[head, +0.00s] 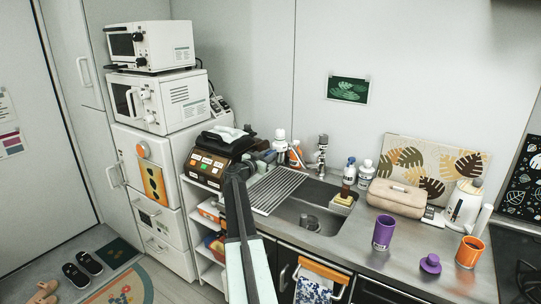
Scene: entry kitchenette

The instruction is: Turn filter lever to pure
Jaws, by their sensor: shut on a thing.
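A small white cylindrical unit (280,136), which looks like the water filter, stands at the back left of the sink. Its lever is too small and too covered to make out, so I cannot tell its setting. My dark arm rises from the bottom of the head view and bends right. My gripper (270,155) is at the front of the white unit, low on it, and is shut on what seems to be the filter lever. The fingertips are small and partly hidden. A metal faucet (322,150) stands to the right, apart from my gripper.
The sink (312,212) has a drying rack (279,190) over its left part. An orange spray bottle (297,153) is close to my gripper's right. Purple (383,233) and orange (470,252) canisters are on the right counter.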

